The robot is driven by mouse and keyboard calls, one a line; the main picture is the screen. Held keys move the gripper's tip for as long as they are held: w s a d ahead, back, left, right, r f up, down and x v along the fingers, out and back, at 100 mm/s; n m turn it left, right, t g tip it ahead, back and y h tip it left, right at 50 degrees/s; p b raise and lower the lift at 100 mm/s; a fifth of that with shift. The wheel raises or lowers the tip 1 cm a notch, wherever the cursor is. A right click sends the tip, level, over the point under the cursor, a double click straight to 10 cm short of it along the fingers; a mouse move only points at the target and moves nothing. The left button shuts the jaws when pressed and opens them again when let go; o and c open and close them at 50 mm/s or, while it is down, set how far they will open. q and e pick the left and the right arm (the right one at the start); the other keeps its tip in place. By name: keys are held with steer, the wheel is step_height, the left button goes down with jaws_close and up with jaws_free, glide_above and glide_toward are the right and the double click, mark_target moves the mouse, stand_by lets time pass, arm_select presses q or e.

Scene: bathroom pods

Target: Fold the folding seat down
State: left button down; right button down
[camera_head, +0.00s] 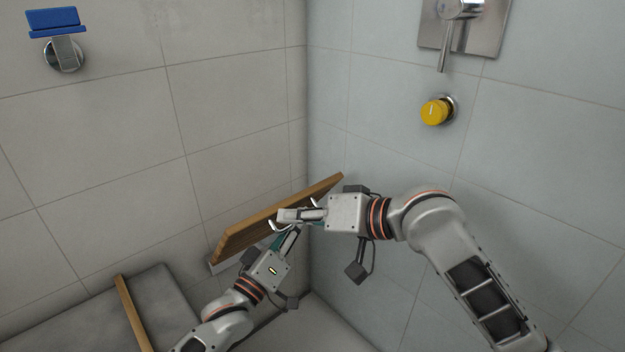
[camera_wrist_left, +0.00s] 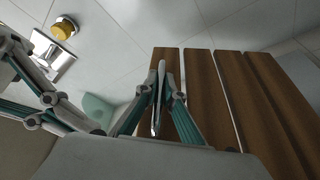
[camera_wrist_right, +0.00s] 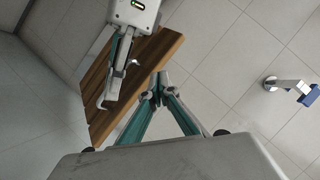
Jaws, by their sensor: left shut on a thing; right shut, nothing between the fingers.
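The wooden slatted folding seat (camera_head: 245,232) is in the corner by the left wall, tilted, its thin edge facing the head camera. Its brown slats fill the right of the left wrist view (camera_wrist_left: 255,95). The seat's hinge is hidden.
A chrome shower valve (camera_head: 462,12) and a yellow knob (camera_head: 435,111) are on the right wall. A blue-handled fitting (camera_head: 58,38) is on the left wall. A grey ledge (camera_head: 170,300) with a wooden strip (camera_head: 133,315) is lower left. My two grippers are close together.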

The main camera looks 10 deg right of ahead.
mark_target(313, 188)
arm_select(q)
steer(key=shift+a, duration=0.1)
arm_select(e)
steer(key=w+d+r+n+h, duration=0.5)
steer(key=w+d+r, duration=0.2)
steer(key=w+d, duration=0.15)
steer(key=x, duration=0.8)
steer(key=shift+w+a, duration=0.25)
steer(key=shift+w, duration=0.15)
steer(key=shift+d+f, duration=0.1)
steer(key=shift+f, duration=0.3)
steer(key=shift+s+d+f, duration=0.35)
steer(key=shift+s+f, duration=0.1)
steer(key=shift+s, duration=0.2)
steer(key=shift+s+d+f, duration=0.35)
steer(key=shift+s+f, duration=0.1)
steer(key=shift+s, duration=0.2)
